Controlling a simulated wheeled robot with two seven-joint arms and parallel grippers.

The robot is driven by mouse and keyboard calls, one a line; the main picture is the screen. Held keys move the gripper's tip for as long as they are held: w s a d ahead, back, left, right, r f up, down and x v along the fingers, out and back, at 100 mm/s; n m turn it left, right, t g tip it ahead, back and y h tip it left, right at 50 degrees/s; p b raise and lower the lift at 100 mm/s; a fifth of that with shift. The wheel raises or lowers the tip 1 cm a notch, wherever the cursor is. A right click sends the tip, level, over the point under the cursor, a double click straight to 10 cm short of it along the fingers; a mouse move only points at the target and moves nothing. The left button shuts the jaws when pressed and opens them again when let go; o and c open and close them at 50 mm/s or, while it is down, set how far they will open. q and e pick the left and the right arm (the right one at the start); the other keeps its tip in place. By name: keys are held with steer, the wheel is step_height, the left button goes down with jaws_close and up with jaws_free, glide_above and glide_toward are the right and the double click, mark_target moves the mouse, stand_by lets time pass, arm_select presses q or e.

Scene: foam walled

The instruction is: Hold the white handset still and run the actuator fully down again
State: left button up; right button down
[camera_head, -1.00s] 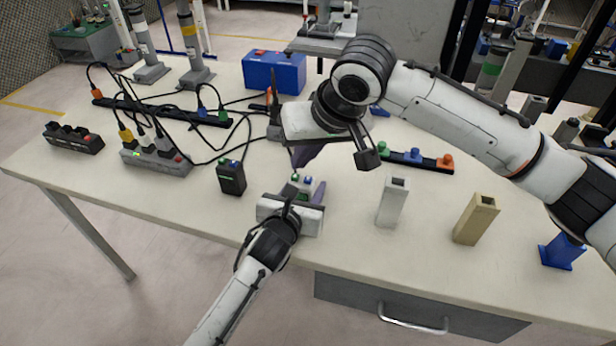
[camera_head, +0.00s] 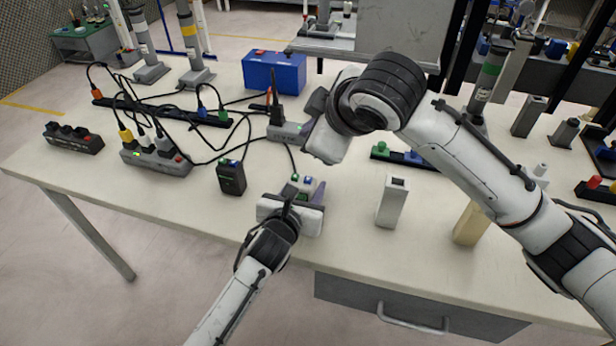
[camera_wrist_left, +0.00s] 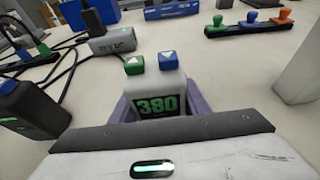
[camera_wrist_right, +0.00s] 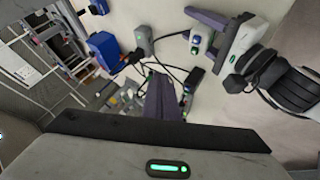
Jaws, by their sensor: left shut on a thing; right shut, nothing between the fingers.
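The white handset (camera_head: 304,184) is held over the table's front part by my left gripper (camera_head: 292,212). In the left wrist view the handset (camera_wrist_left: 160,96) shows a green up button, a blue down button and the green reading 380. The left gripper's purple fingers sit at its sides. My right gripper (camera_head: 322,128) is shut and empty, up and to the right of the handset, apart from it. Its purple fingers (camera_wrist_right: 163,95) are together in the right wrist view. The handset (camera_wrist_right: 198,38) shows there too. I cannot tell which part is the actuator.
A grey control box (camera_head: 287,131) with cables stands behind the handset. A black box (camera_head: 231,178) stands left of it, near a power strip (camera_head: 157,160). A blue box (camera_head: 274,72) is at the back. White (camera_head: 392,205) and tan (camera_head: 470,226) blocks stand right.

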glide_above(311, 187)
steer(key=shift+w+f, duration=0.1)
steer(key=shift+f, duration=4.3)
steer(key=shift+f, duration=0.1)
steer(key=shift+f, duration=0.35)
steer(key=shift+f, duration=0.55)
stand_by(0.4)
steer(key=shift+r, duration=0.1)
stand_by(1.6)
steer(key=shift+r, duration=0.9)
